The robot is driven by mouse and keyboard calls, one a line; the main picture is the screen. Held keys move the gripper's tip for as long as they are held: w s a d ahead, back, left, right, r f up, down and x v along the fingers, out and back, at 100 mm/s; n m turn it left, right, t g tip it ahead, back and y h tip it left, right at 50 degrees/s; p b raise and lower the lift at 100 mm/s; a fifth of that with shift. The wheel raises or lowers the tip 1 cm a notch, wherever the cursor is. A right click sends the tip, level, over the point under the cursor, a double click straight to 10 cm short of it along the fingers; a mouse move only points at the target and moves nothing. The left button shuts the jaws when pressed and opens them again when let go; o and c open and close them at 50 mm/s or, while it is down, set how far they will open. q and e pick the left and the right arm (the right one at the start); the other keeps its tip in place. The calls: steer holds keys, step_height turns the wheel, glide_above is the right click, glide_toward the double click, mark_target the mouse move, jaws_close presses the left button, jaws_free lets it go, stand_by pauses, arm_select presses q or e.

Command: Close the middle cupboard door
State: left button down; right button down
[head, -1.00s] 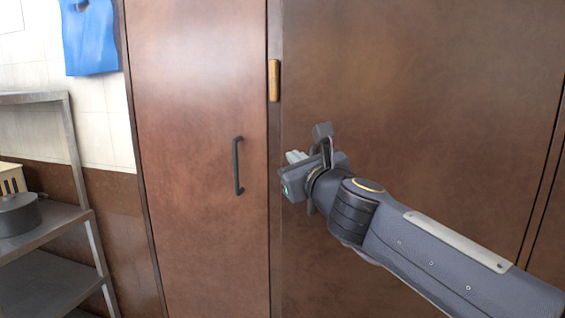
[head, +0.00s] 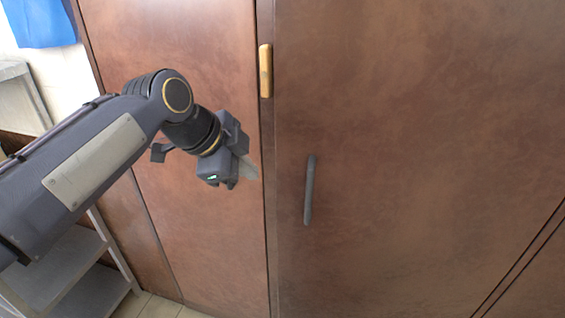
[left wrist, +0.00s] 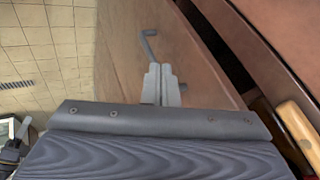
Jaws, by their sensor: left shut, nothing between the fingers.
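The middle cupboard door (head: 420,140) is a wide brown panel with a grey vertical bar handle (head: 309,190) near its left edge. My left gripper (head: 250,170) is shut and empty, left of that handle and in front of the seam beside the left door. I cannot tell whether its tips touch a door. In the left wrist view, the fingers (left wrist: 161,85) point across a brown door face, with a grey handle (left wrist: 150,45) beyond them and a dark gap along the panel's edge. How far the middle door stands open is hard to judge. My right gripper is not in view.
The left cupboard door (head: 190,240) is reddish brown; my arm covers its handle area. A wooden block (head: 265,70) sits on the strip between the doors.

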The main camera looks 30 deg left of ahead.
mark_target(276, 161)
arm_select(q)
steer(key=shift+w+d+f+p, duration=0.1)
steer(key=shift+w+f+p, duration=0.15)
steer(key=shift+w+f, duration=1.15)
steer(key=shift+w+d+f+p, duration=0.1)
steer(key=shift+w+f+p, duration=0.15)
steer(key=shift+w+f, duration=1.1)
steer(key=shift+w+f+p, duration=0.25)
steer(key=shift+w+f, duration=0.75)
steer(key=shift+w, duration=0.7)
steer(key=shift+w+a, duration=0.1)
steer(key=shift+w, duration=0.25)
steer(key=shift+m, duration=0.4)
steer(key=w, duration=0.2)
steer(key=w+a, duration=0.1)
steer(key=shift+w+a, duration=0.2)
steer(key=shift+w, duration=0.2)
steer(key=shift+s, duration=0.15)
steer(key=shift+d, duration=0.1)
